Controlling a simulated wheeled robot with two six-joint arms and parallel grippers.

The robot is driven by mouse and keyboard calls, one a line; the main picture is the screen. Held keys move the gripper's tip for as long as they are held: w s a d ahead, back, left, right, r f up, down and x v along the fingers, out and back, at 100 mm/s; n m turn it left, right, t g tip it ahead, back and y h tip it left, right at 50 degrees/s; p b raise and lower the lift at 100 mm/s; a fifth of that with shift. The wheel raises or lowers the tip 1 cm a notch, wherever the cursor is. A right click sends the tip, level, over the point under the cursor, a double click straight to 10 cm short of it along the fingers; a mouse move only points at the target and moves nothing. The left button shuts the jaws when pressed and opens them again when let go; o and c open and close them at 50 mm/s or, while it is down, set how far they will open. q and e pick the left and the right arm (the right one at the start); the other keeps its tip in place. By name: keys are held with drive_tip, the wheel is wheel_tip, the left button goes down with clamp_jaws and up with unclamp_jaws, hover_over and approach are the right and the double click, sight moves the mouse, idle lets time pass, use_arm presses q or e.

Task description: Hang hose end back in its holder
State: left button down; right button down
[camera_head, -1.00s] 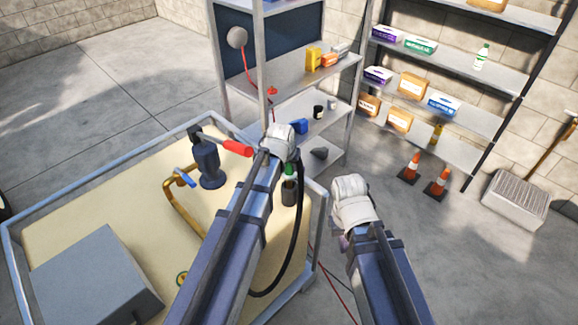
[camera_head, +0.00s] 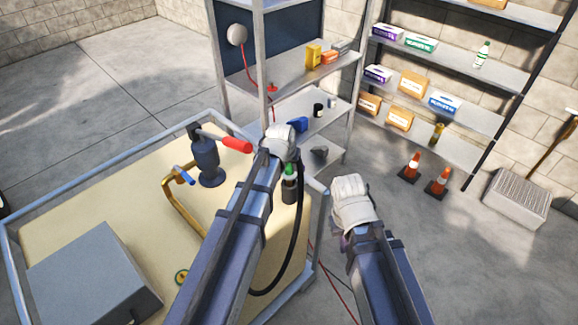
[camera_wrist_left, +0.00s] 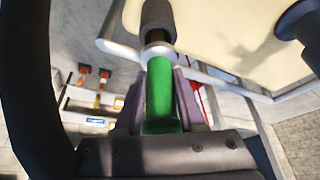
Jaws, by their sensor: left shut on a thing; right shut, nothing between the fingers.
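My left gripper (camera_wrist_left: 160,105) is shut on the green grip of the hose end (camera_wrist_left: 159,92). The green part also shows below my left wrist in the head view (camera_head: 290,170). A dark grey cylinder (camera_head: 289,190) lies directly beyond it, near the cart's right rail. In the left wrist view, a brass section and a metal ring (camera_wrist_left: 157,48) lie between the green grip and this cylinder (camera_wrist_left: 158,15). I cannot tell how far the end is seated in a holder. The black hose (camera_head: 298,235) loops down beside my left arm. My right gripper (camera_head: 352,200) is shut and empty, right of the cart.
The cream-topped cart (camera_head: 95,215) carries a dark hand pump (camera_head: 207,162) with a red handle, a bent brass pipe (camera_head: 178,205) and a grey box (camera_head: 90,275). A metal shelf unit (camera_head: 345,100) stands beyond. Traffic cones (camera_head: 411,167) stand on the floor at right.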

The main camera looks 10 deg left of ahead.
use_arm(q)
drive_tip(key=shift+f, duration=0.35)
drive_tip(key=shift+f+b, duration=1.05)
drive_tip(key=shift+b, duration=0.25)
drive_tip(key=shift+f, duration=0.2)
drive_tip(key=shift+c, duration=2.1)
unclamp_jaws()
drive_tip(key=shift+r, duration=0.15)
drive_tip(key=p+v, duration=0.7)
drive_tip(key=shift+s+r, duration=0.1)
drive_tip(key=shift+r, duration=0.25)
